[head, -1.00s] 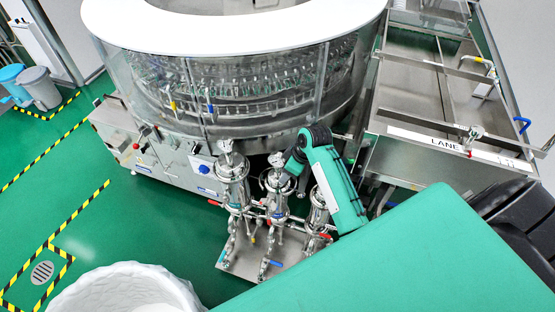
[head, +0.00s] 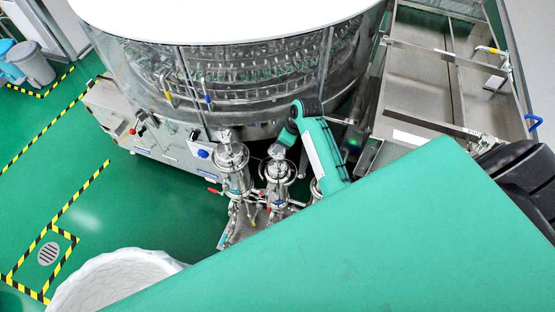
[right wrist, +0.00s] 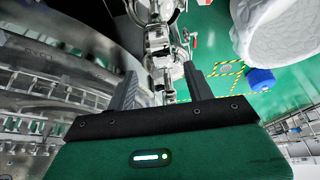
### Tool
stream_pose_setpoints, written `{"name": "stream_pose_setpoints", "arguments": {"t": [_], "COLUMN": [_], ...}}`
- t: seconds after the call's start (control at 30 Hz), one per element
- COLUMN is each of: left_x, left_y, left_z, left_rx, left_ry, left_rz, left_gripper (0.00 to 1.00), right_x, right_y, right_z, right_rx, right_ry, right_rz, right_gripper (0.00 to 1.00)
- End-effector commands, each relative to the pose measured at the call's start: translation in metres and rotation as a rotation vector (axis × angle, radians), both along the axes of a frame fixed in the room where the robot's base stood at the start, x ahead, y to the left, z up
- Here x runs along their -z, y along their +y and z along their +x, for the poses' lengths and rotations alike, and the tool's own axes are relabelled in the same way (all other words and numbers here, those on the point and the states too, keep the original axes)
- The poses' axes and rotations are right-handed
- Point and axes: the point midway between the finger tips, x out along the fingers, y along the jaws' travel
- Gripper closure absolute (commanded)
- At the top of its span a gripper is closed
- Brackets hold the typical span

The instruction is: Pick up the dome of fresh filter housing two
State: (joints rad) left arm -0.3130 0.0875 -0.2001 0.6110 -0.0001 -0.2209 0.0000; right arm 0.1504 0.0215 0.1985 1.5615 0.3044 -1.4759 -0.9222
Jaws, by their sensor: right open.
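Three steel filter housings stand in front of the washer in the head view: the left one (head: 231,168), the middle one (head: 277,180), and the right one (head: 316,190), mostly hidden by my right arm. Each of the left and middle ones has a domed top with a gauge-like fitting. I cannot read which is number two. My right gripper (right wrist: 159,72) is open in the right wrist view. Its fingers point toward shiny steel fittings (right wrist: 160,40), seen between and beyond the tips; contact cannot be told. My left gripper is out of view.
The round glass-walled washer (head: 235,85) stands close behind the housings. A steel lane table (head: 425,75) is at the right. A white textured bin (head: 110,285) stands at the lower left, also in the right wrist view (right wrist: 275,35). Green floor at left is open.

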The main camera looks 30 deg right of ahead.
Motion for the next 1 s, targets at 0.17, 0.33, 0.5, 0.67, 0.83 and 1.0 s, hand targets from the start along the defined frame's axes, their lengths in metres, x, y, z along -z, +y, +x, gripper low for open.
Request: {"name": "stream_pose_setpoints", "arguments": {"t": [0.17, 0.33, 0.5, 0.67, 0.83, 1.0], "left_x": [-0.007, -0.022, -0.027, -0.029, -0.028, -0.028], "left_y": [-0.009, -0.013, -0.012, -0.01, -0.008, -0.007], "left_z": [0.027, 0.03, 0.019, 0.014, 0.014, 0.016], "left_rx": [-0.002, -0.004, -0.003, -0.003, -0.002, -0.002], "left_ry": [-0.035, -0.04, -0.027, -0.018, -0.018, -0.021], "left_rz": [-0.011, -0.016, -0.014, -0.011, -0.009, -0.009], "left_gripper": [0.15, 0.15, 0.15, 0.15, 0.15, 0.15], "right_x": [0.006, 0.024, 0.044, 0.053, 0.054, 0.054], "right_y": [0.002, 0.004, 0.007, 0.009, 0.009, 0.009], "right_z": [0.001, 0.002, 0.006, 0.009, 0.009, 0.009], "right_rx": [0.001, 0.002, 0.001, 0.001, 0.001, 0.001], "right_ry": [0.002, 0.003, 0.0, 0.0, 0.0, 0.0], "right_rz": [0.002, 0.002, 0.002, 0.0, 0.0, 0.0], "right_gripper": [0.47, 0.47, 0.47, 0.47, 0.47, 0.63]}}
